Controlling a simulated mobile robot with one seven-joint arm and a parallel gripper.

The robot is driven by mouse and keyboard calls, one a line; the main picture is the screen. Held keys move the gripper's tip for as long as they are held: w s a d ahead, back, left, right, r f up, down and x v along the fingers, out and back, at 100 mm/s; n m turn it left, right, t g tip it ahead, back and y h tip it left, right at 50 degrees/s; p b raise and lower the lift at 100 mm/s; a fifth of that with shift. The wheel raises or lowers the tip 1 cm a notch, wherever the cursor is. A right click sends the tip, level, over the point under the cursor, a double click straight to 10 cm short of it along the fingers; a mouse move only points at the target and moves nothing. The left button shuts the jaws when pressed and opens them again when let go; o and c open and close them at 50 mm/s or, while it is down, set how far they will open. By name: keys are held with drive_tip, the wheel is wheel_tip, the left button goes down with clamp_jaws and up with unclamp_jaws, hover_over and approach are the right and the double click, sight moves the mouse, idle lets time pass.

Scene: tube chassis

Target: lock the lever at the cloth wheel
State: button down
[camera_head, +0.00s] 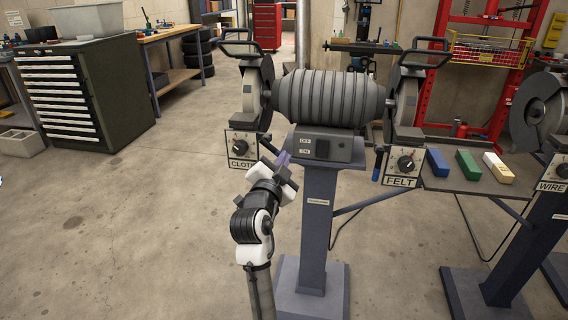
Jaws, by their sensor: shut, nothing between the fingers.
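The polishing machine (330,97) stands on a grey pedestal, with a wheel at each end. The cloth wheel (252,90) is at its left end, partly covered by a guard. Below it is a panel with a dial (241,145) and the label CLOTH (240,163). A black looped handle (250,45) sits above this wheel; I cannot tell whether it is the lever or whether it is locked. My gripper (284,158) is shut and empty, just right of the CLOTH panel and below the wheel. My wrist hides part of that area.
The felt wheel (405,98) is at the right end, above a FELT panel (401,165). A shelf holds blue (437,162), green (468,166) and whitish (498,168) bars. A drawer cabinet (75,95) stands at left. The floor left of the pedestal is clear.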

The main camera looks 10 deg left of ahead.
drive_tip(key=a+f+m+b, duration=0.1)
drive_tip(key=m+b, duration=0.2)
drive_tip(key=a+f+m+b, duration=0.1)
drive_tip(key=m+b, duration=0.2)
drive_tip(key=a+f+m+g+b, duration=0.1)
drive_tip(key=m+b, duration=0.2)
drive_tip(key=shift+a+f+h, duration=0.15)
drive_tip(key=shift+a+h, duration=0.15)
drive_tip(key=shift+a, duration=0.05)
drive_tip(key=shift+a+b, duration=0.15)
drive_tip(key=shift+b, duration=0.3)
